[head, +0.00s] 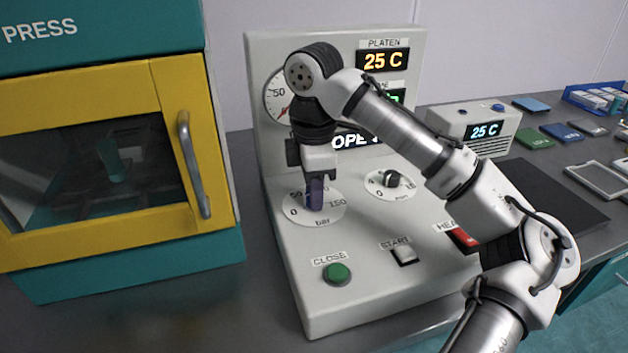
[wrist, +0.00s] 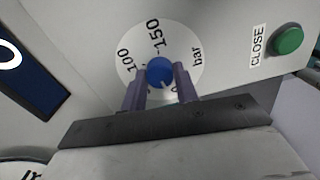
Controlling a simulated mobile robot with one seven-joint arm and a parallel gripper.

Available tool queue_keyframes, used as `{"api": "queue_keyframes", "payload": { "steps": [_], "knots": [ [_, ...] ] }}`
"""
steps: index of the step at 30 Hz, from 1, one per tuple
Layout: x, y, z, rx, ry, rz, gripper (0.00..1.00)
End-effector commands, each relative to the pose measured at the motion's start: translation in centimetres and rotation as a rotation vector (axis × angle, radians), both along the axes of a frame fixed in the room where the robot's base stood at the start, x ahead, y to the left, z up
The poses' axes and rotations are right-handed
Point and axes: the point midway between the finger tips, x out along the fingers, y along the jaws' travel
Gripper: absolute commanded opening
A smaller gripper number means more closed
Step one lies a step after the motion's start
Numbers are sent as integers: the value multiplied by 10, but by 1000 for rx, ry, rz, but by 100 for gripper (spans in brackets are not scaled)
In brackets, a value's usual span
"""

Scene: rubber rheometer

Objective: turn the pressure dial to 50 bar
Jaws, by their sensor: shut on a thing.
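The pressure dial is a blue knob (wrist: 160,72) on a round white scale marked in bar (head: 318,217). In the wrist view the scale (wrist: 192,48) shows 100 and 150. A pale pointer line on the knob faces the lower right, near a partly hidden 0. My gripper (wrist: 158,82) has its two fingers on either side of the knob, shut on it. In the head view my gripper (head: 315,193) comes down onto the dial from above and hides most of the knob. The 50 mark is partly covered there.
Right of the dial is a second dark knob (head: 389,180). Below are a green CLOSE button (head: 337,273), a white START button (head: 405,255) and a red button (head: 461,238). The yellow press door (head: 170,90) stands to the left. A 25 C unit (head: 485,131) stands at right.

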Motion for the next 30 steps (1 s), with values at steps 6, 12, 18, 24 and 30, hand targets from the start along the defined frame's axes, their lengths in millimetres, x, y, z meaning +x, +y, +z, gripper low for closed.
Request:
{"api": "queue_keyframes", "payload": {
  "steps": [6,12,18,24,30],
  "knots": [
    [0,0,7,2,3,-175,7],
    [-1,0,6,1,4,-366,7],
    [-1,0,6,1,4,-556,7],
    [-1,0,6,0,4,-741,7],
    [0,-1,4,-1,4,-898,7]
  ]
}}
